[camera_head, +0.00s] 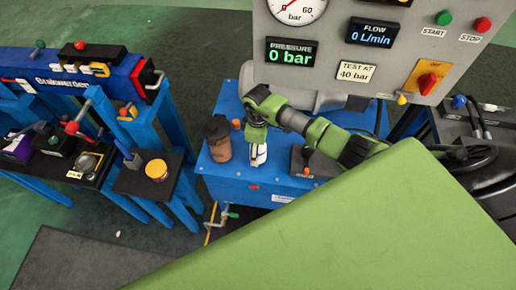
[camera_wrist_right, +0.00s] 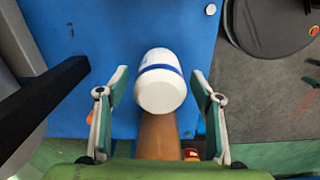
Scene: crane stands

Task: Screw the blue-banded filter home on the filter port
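The blue-banded filter (camera_wrist_right: 160,88) is a white cylinder with a blue band. In the right wrist view it lies between and slightly beyond my right gripper's fingers, with gaps on both sides. In the head view only part of the white filter (camera_head: 259,155) shows over the blue unit. My right gripper (camera_wrist_right: 160,76) is open around it, not visibly touching; it also shows in the head view (camera_head: 257,146). I cannot make out the filter port or whether the filter sits on it. My left gripper is not in view.
A brown canister (camera_head: 218,140) stands left of the filter on the blue unit (camera_head: 240,185). A grey gauge panel (camera_head: 330,75) rises behind. A blue bench (camera_head: 75,80) with tools and a small stand with a yellow-topped item (camera_head: 156,170) are at left. Floor between is open.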

